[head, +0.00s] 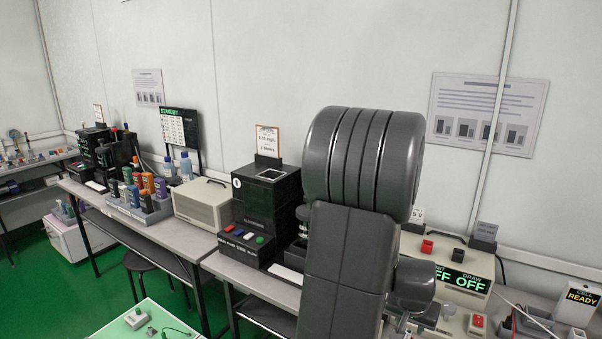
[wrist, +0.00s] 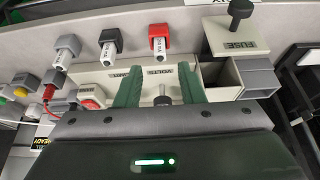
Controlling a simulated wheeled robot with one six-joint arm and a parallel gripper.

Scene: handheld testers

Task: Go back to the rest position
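My gripper (wrist: 160,88) shows in the wrist view as two green fingers standing apart, with a clear gap between them. A beige panel (wrist: 95,76) with small labels lies behind and between the fingers. A black knob (wrist: 162,98) shows in the gap, and I see no finger touching it. In the head view my own grey arm fills the middle right and hides part of the bench; the gripper itself is not visible there.
The wrist view shows a red plug (wrist: 158,32), a black plug (wrist: 110,36) and a beige fuse piece (wrist: 232,38) with a black knob. Green floor lies left.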

